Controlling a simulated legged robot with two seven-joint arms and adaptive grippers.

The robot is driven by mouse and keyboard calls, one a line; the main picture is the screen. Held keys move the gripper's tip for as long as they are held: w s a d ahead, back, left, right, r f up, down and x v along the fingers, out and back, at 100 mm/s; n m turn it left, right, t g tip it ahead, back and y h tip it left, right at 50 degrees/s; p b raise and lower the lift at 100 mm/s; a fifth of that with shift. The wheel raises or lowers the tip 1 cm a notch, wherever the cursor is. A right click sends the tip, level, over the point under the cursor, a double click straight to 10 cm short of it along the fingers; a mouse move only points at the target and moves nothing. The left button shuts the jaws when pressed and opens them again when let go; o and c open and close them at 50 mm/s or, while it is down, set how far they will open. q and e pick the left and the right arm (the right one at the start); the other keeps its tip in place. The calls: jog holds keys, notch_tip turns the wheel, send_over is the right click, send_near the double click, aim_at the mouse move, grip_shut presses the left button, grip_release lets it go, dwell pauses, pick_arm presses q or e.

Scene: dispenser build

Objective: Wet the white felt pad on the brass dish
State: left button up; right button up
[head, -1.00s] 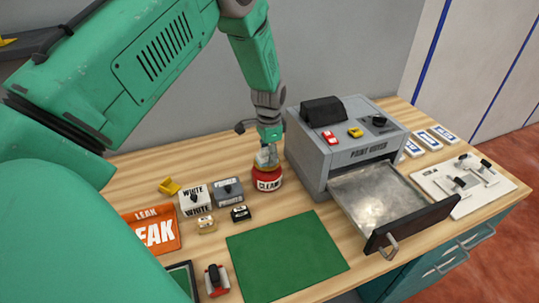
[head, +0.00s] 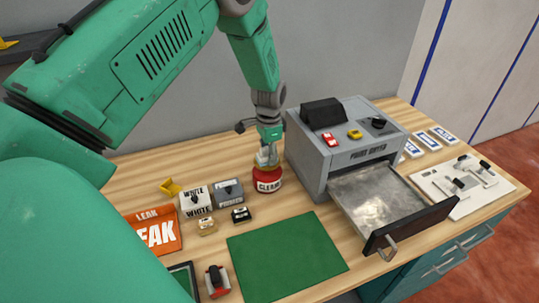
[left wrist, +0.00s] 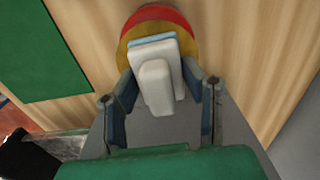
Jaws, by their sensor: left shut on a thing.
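My left gripper (head: 267,152) is shut on a white block with a raised white grip (left wrist: 157,88) and a pale blue layer along one edge; I take it to be the felt pad. It points down over a round red can (head: 268,182) lettered CLEAN. In the left wrist view the brass dish (left wrist: 153,28) on the can's top shows as a yellow disc around the block, with a red rim (left wrist: 160,12) beyond. The block is over the dish, very close or touching; its underside is hidden. My right gripper is not in view.
A grey printer-like box (head: 345,140) with an open metal drawer (head: 375,200) stands right of the can. White and grey blocks (head: 196,200) stand left. A green mat (head: 287,255) lies in front. An orange LEAK pouch (head: 153,232) is at the left.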

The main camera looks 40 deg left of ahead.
pick_arm(q)
jog(key=shift+r+p, duration=2.25)
jog(key=shift+r, duration=0.85)
